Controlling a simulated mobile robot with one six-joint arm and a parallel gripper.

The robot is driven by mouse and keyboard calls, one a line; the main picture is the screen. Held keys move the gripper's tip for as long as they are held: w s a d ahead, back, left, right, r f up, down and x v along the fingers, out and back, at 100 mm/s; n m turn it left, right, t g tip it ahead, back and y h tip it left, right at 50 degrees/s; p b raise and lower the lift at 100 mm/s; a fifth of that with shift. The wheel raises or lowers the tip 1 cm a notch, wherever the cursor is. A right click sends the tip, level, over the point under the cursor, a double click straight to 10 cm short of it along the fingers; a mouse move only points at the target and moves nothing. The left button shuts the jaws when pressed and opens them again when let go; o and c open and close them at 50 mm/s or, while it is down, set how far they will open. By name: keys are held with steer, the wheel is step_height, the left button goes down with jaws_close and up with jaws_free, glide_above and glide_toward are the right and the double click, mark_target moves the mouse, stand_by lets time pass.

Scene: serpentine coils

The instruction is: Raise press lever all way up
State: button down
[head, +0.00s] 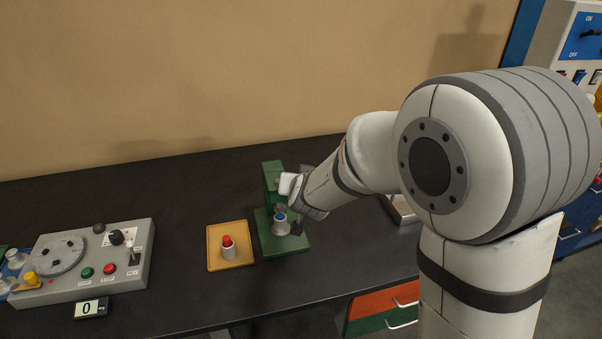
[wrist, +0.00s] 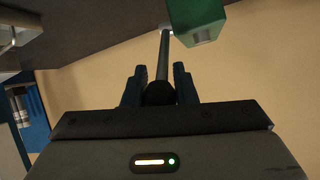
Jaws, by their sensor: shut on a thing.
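The green press (head: 272,178) stands on the dark bench, its base plate (head: 295,246) toward me. Part of its green head (wrist: 197,18) shows at the top of the wrist view. The press lever (wrist: 163,52) is a grey rod running from the press head to a dark round knob (wrist: 160,93). My gripper (wrist: 158,82) has one finger on each side of the knob and is shut on it. In the head view my arm's wrist is at the right side of the press and hides the lever and the fingertips.
A grey control panel (head: 130,283) and a counter reading 0 (head: 91,309) are further left.

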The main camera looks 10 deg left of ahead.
steer(key=w+r, duration=0.1)
steer(key=w+a+r+p, duration=0.1)
steer(key=r, duration=0.1)
steer(key=shift+w+p, duration=0.3)
steer(key=shift+w+a+r+p, duration=0.2)
steer(key=shift+w+p, duration=0.1)
steer(key=shift+w, duration=0.25)
steer(key=shift+s+f, duration=0.1)
steer(key=shift+f, duration=0.15)
stand_by(0.5)
steer(key=c, duration=1.2)
jaws_free()
steer(key=shift+a, duration=0.1)
steer(key=shift+o, duration=0.2)
steer(key=v, duration=0.7)
steer(key=shift+s+r, duration=0.15)
steer(key=shift+s, duration=0.1)
